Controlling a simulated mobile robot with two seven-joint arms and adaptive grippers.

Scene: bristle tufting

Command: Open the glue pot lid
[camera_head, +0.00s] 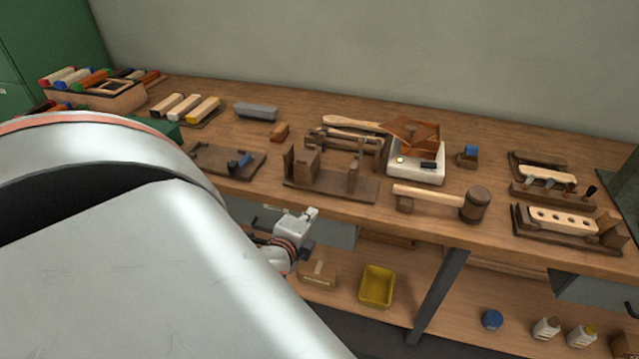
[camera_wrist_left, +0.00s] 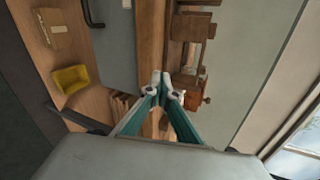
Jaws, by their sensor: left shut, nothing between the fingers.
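A copper-brown box-shaped vessel (camera_head: 423,141), apparently the glue pot, sits on a white base unit (camera_head: 414,175) at the back middle of the bench. A flat copper-brown piece, apparently its lid (camera_head: 403,128), lies tilted at its upper left; I cannot tell how it is joined. My left gripper (camera_head: 307,217) is at the bench's front edge, left of the pot and well apart from it. In the left wrist view its fingers (camera_wrist_left: 161,80) meet at the tips with nothing between them. My right gripper is not in view.
A wooden fixture (camera_head: 330,185) stands on the bench behind my left gripper. A mallet (camera_head: 440,197) lies in front of the white base. A yellow bin (camera_head: 377,286) sits on the lower shelf. A drawer unit (camera_head: 340,233) hangs under the bench top. My arm covers the left foreground.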

